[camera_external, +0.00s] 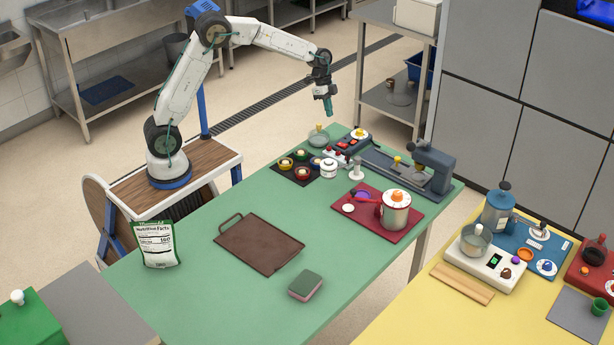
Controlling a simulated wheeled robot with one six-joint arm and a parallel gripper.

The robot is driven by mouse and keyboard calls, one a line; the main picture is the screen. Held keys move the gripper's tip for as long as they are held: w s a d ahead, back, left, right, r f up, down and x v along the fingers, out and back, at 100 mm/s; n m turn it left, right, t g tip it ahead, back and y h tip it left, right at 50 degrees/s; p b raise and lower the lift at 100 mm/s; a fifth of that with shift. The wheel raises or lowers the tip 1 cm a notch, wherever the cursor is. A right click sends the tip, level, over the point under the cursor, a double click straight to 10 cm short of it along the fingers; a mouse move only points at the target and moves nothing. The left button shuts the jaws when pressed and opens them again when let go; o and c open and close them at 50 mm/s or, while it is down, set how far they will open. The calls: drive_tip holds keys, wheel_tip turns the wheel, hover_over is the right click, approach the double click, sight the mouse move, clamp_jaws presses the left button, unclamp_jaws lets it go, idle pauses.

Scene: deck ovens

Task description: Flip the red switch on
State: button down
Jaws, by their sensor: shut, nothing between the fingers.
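My gripper (328,106) is shut and empty. It points down in the air above the far edge of the green table (190,265), apart from everything on it. Below it on the table is a small device with red parts (336,154), and behind that a dark device with a red part and a white-and-orange dial (359,134). Either may carry the red switch. At this size I cannot tell which part is the switch or its position.
Near the devices stand a dark mat with coloured cups (285,163), a white jar (328,168), a blue-grey machine (434,166) and a pot (395,211) on a red mat.

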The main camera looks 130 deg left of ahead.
sight(344, 145)
drive_tip(key=shift+w+a+r+m+t+y, duration=0.15)
drive_tip(key=shift+w+a+r+m, duration=0.2)
drive_tip(key=shift+r+m, duration=0.25)
drive_tip(key=shift+w+a+r+m+t+y, duration=0.15)
drive_tip(key=shift+w+a+r+m, duration=0.2)
drive_tip(key=shift+m, duration=0.35)
drive_tip(key=x, duration=1.4)
drive_tip(key=shift+s, duration=0.1)
drive_tip(key=shift+d, duration=0.1)
